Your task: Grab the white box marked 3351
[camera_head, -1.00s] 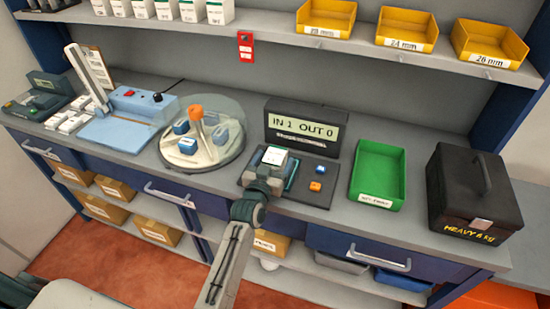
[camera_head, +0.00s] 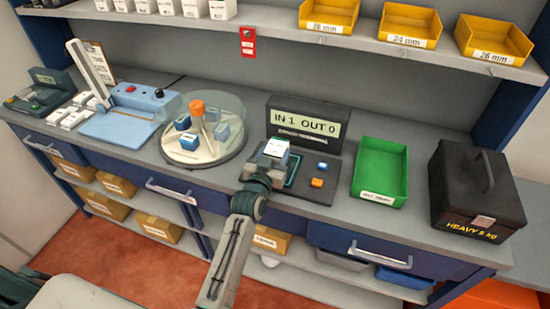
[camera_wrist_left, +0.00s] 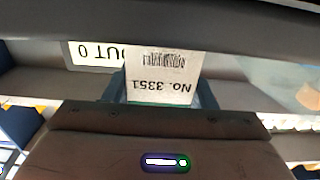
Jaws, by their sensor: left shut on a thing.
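The white box marked 3351 (camera_wrist_left: 160,80) shows upside down in the left wrist view, with a barcode and "No. 3351" on its face. My left gripper (camera_wrist_left: 160,98) is shut on it, with a finger on each side. In the head view the box (camera_head: 276,149) is at the near left part of the dark scanner pad, and my left gripper (camera_head: 266,163) is around it. Whether the box touches the pad is hidden by the gripper. My right gripper does not show.
The pad's display (camera_head: 305,123) reads "IN 1 OUT 0". Blue and orange buttons (camera_head: 317,182) are on the pad. A green tray (camera_head: 379,172) and a heavy black case (camera_head: 476,190) stand to the right. A round carousel (camera_head: 203,130) is to the left.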

